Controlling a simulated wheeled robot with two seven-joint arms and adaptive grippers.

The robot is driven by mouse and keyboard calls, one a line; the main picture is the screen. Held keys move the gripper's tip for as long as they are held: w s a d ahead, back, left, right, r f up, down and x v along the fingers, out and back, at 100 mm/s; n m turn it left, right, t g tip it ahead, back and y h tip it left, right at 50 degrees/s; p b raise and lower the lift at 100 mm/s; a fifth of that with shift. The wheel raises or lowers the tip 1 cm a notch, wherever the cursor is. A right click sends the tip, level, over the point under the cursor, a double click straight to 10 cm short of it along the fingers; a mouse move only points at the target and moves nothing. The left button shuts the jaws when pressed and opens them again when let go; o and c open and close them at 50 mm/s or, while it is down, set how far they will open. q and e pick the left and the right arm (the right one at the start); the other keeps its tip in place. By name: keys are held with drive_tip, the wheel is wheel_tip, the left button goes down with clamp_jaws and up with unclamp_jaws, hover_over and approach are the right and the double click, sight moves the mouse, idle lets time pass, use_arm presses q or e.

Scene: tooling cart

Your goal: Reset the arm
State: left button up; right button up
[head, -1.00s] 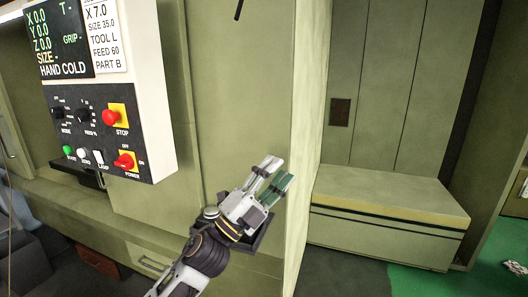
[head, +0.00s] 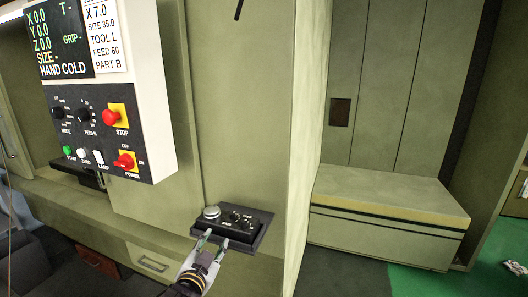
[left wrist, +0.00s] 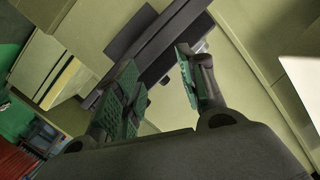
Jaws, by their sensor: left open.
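My left gripper (head: 211,243) is low in the middle of the head view, its fingers pointing up toward a small black control box (head: 262,222) with a round silver knob (head: 211,212) and small switches. The fingertips overlap the box's front edge in this view; I cannot tell whether they touch it. In the left wrist view, the two green-padded fingers (left wrist: 158,88) stand apart with nothing between them, and dark shelf-like parts show beyond. My right gripper is not in view.
A control panel (head: 103,130) with a display, red STOP and POWER controls and small buttons hangs at the upper left. A green cabinet wall stands behind the box. A low bench (head: 390,196) stands at right, with green floor (head: 405,280) beside it.

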use_arm(q)
drive_tip(key=s+a+f+n+g+y, duration=0.1)
drive_tip(key=s+a+f+n+g, duration=0.4)
drive_tip(key=s+f, duration=0.65)
drive_tip(key=s+a+f+g, duration=0.3)
drive_tip(key=s+f+g, duration=0.5)
drive_tip(key=s+f, duration=0.7)
drive_tip(key=f, duration=2.9)
drive_tip(key=s+a+f+g, duration=0.1)
drive_tip(key=s+a+f, duration=0.1)
drive_tip(key=s+f, duration=0.7)
drive_tip(key=s+a+f, duration=0.3)
drive_tip(key=s+f, duration=0.7)
drive_tip(key=s, duration=0.3)
drive_tip(key=shift+a+m+g+y, duration=0.2)
drive_tip(key=shift+m+g+y, duration=0.1)
drive_tip(key=shift+g+y, duration=0.1)
